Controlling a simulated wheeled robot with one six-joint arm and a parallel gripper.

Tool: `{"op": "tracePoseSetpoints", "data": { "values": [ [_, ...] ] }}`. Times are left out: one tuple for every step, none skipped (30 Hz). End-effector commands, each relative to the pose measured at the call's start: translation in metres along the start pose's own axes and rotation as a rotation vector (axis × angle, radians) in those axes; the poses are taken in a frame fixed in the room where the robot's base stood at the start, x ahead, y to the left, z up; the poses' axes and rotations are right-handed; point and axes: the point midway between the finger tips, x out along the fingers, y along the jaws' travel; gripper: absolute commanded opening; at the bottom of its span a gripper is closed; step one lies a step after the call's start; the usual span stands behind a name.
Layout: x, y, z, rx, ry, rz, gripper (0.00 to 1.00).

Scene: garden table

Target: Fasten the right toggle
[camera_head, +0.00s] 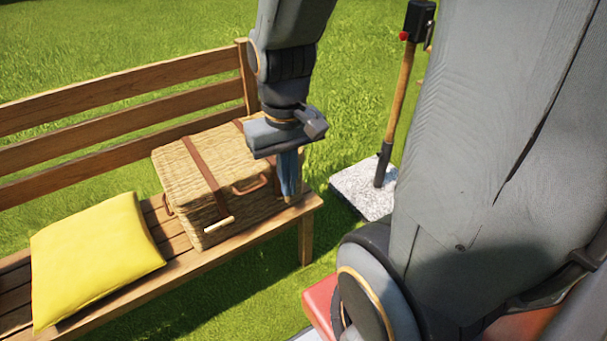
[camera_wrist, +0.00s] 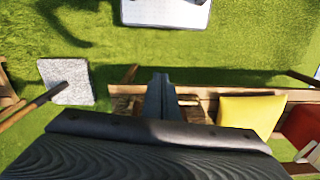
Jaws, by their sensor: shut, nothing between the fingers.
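A wicker picnic basket (camera_head: 180,172) with a closed lid stands on the wooden bench in the head view. A brown left strap (camera_head: 203,165) runs over its lid and down the front, with a pale wooden left toggle (camera_head: 219,224) near its lower end. A right strap (camera_head: 238,126) shows at the lid's back edge; its front part and the right toggle are hidden behind my gripper. My gripper (camera_head: 289,196) is shut and empty, pointing down at the basket's front right. The wrist view shows its fingers (camera_wrist: 160,78) together. I cannot tell whether they touch the basket.
A yellow cushion (camera_head: 95,255) lies on the bench (camera_head: 262,226) left of the basket. A wooden-handled tool (camera_head: 397,100) stands upright on a stone slab (camera_head: 358,192) to the right. Grass is open in front of the bench.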

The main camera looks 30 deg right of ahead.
Motion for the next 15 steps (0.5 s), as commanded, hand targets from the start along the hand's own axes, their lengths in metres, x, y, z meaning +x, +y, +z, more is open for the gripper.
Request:
{"op": "tracePoseSetpoints", "data": {
  "values": [
    [0.000,0.000,0.000,0.000,0.000,0.000,0.00],
    [0.000,0.000,0.000,0.000,0.000,0.000,0.00],
    [0.000,0.000,0.000,0.000,0.000,0.000,0.00],
    [0.000,0.000,0.000,0.000,0.000,0.000,0.00],
    [0.000,0.000,0.000,0.000,0.000,0.000,0.00],
    [0.000,0.000,-0.001,0.000,-0.001,-0.002,0.00],
    [0.001,0.001,-0.002,-0.001,-0.003,-0.005,0.00],
    [0.002,0.002,-0.004,-0.002,-0.006,-0.009,0.00],
    [0.003,0.003,-0.008,-0.005,-0.012,-0.018,0.00],
    [0.006,0.006,-0.011,-0.007,-0.018,-0.028,0.00],
    [0.008,0.009,-0.016,-0.011,-0.024,-0.040,0.00],
    [0.012,0.012,-0.024,-0.017,-0.035,-0.062,0.00],
    [0.015,0.015,-0.031,-0.024,-0.042,-0.081,0.00],
    [0.020,0.019,-0.038,-0.031,-0.047,-0.103,0.00],
    [0.026,0.025,-0.050,-0.043,-0.052,-0.135,0.00]
  ]
}}
